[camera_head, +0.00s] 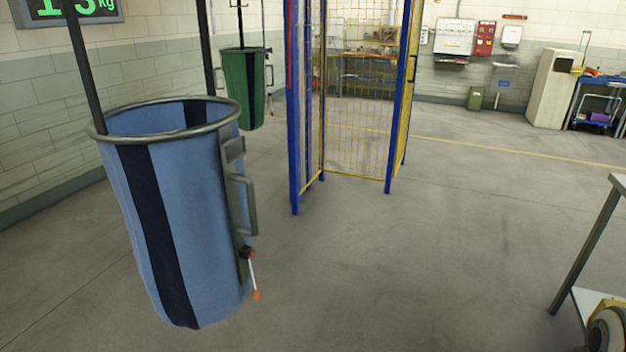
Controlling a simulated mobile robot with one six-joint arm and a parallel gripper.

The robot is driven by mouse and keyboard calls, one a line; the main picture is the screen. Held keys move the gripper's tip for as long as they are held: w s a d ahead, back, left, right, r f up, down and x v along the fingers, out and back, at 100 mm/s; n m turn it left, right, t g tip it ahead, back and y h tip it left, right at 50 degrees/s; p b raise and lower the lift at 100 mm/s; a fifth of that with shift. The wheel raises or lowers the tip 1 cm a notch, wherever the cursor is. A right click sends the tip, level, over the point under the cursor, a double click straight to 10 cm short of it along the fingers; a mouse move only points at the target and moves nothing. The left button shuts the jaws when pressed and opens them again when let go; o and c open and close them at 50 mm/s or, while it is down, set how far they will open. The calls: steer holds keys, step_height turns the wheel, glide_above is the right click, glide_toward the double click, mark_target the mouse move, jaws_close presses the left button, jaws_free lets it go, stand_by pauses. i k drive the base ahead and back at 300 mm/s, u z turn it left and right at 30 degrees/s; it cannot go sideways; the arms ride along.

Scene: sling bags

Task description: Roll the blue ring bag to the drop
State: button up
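The blue ring bag (198,220) hangs close in front on the left, from dark straps or bars that run up out of view. A grey metal ring rims its open top, and dark stripes run down its side. Its right side carries a grey handle and a small lever with an orange tip. The bag's underside hangs clear or near the floor; I cannot tell which. I see nothing in it from here. My gripper is not in view. No place marked as the drop can be made out.
A green bag (240,85) hangs behind. A blue-framed yellow mesh cage (296,130) stands in the middle. A display (70,8) is on the left wall. A table (590,235) stands at the right edge. Open grey floor (450,230) lies between.

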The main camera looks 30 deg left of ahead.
mark_target(173, 166)
steer(key=u, duration=0.45)
steer(key=i, duration=0.7)
steer(key=u, duration=0.4)
steer(key=k, duration=0.9)
steer(key=u, duration=0.15)
steer(key=i, duration=0.9)
steer(key=z, duration=0.05)
